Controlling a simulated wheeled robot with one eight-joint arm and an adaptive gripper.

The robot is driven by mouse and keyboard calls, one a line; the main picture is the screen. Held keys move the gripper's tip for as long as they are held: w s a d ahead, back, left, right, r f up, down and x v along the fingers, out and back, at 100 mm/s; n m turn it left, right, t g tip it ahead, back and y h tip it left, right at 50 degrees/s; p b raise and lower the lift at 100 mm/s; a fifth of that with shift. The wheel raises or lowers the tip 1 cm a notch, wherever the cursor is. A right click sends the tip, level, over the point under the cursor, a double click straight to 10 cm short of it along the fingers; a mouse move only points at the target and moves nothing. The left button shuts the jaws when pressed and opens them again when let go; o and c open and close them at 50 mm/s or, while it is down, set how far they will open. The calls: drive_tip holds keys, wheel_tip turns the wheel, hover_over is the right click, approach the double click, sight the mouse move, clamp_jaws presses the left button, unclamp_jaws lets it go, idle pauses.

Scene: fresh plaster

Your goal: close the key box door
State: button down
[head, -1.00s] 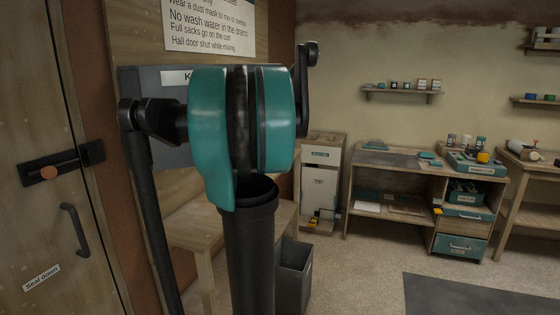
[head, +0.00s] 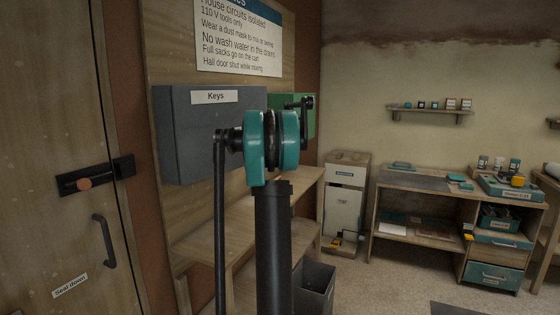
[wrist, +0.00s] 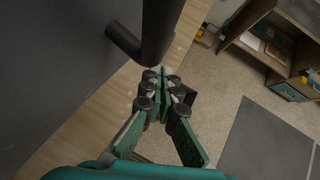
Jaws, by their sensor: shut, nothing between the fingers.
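The grey key box (head: 195,140) with a "Keys" label hangs on the wooden board at left centre in the head view. My arm covers its lower right part, and I cannot tell there how far its door stands open. In the wrist view, a dark grey panel (wrist: 60,70), seemingly the box's door, fills the left side. A dark bar handle (wrist: 158,35) stands out from it at the top. My gripper (wrist: 164,78) is shut and empty, just below the handle's end in the picture, seemingly apart from it. The head view hides my gripper behind the arm.
A green box (head: 309,115) hangs right of the key box. A wooden bench (head: 235,215) is below, with a dark bin (head: 314,285) beside it. A wooden door (head: 60,130) is at left. Shelving (head: 440,200) stands at the back right. Open floor lies between.

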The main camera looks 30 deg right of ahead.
drive_tip(key=shift+w+a, duration=0.15)
drive_tip(key=shift+w, duration=0.35)
drive_tip(key=shift+s+r, duration=0.1)
drive_tip(key=v, duration=1.2)
drive_tip(key=s+a+f+m+g+y, duration=0.1)
drive_tip(key=s+a+f+m+y, duration=0.1)
drive_tip(key=s+a+f+m, duration=0.75)
drive_tip(key=s+a+f+m+y, duration=0.1)
drive_tip(key=s+a+f+m, duration=0.45)
drive_tip(key=a+f, duration=0.7)
drive_tip(key=s+a+f+m+g+y, duration=0.1)
drive_tip(key=s+a+f+m, duration=0.5)
drive_tip(key=s+f, duration=0.3)
drive_tip(key=s+a+f+m+g+y, duration=0.1)
drive_tip(key=s+a+f+m, duration=0.6)
drive_tip(key=s, duration=0.8)
wheel_tip(320, 180, down, 3)
drive_tip(key=shift+s+r+m, duration=0.15)
drive_tip(key=shift+s+m, duration=0.05)
drive_tip(key=shift+m, duration=0.2)
